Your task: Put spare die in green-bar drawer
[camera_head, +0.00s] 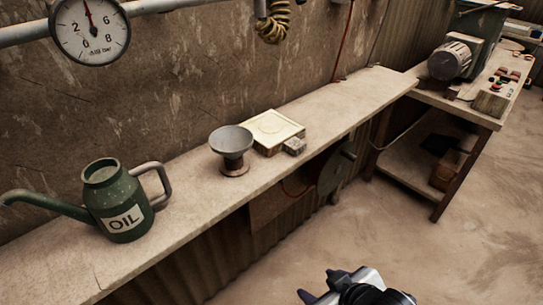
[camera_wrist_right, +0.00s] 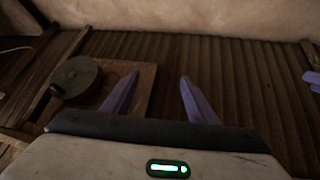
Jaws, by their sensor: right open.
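A small grey block (camera_head: 294,146), possibly the spare die, sits on the bench against the front right of a cream-topped box (camera_head: 272,131). No drawer with a green bar can be made out in either view. My right gripper (camera_head: 318,286) is at the bottom of the head view, in front of the bench and well apart from the block. In the right wrist view its two purple fingers (camera_wrist_right: 159,78) are spread with nothing between them. A purple piece (camera_wrist_right: 312,80) at that view's right edge may be my left gripper; its jaws cannot be judged.
On the bench (camera_head: 185,185) stand a green oil can (camera_head: 118,205) and a grey dish on a stand (camera_head: 231,145). A round wheel (camera_head: 337,166) is below the front edge; it also shows in the wrist view (camera_wrist_right: 75,77). A machine (camera_head: 470,50) stands on the right-hand table.

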